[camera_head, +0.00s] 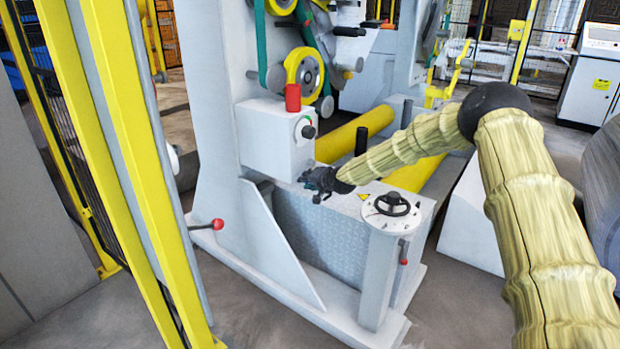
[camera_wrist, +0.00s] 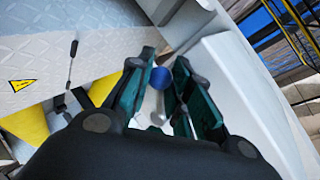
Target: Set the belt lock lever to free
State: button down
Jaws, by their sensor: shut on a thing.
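My gripper (camera_head: 318,190) is at the machine, just below the grey control box (camera_head: 272,138) and above the tread-plate step. In the wrist view my gripper (camera_wrist: 160,82) has its two teal-padded fingers on either side of a blue ball knob (camera_wrist: 160,78) on a pale shaft. I take this knobbed lever to be the belt lock lever; no label on it is readable. My gripper is shut on it. In the head view my gripper hides the lever, so its position cannot be told there.
A handwheel (camera_head: 391,205) on a post stands right of my gripper. A red-knobbed lever (camera_head: 217,224) sticks out at the lower left. A black upright handle (camera_head: 361,141) stands behind my gripper. A yellow guard post (camera_head: 130,150) rises at the left.

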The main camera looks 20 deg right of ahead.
jog(key=shift+s+a+r+m+g+y, duration=0.15)
jog(key=shift+r+m+g+y, duration=0.7)
jog(key=shift+r+m, duration=0.2)
jog(key=shift+s+a+r+m+g+y, duration=0.1)
jog(key=shift+s+r+m+g+y, duration=0.05)
jog(key=shift+r+m+g+y, duration=0.8)
jog(key=shift+r, duration=0.1)
jog(key=c, duration=1.3)
grip_release()
jog(key=shift+d, duration=0.1)
jog(key=shift+o, duration=0.2)
jog(key=shift+a, duration=0.2)
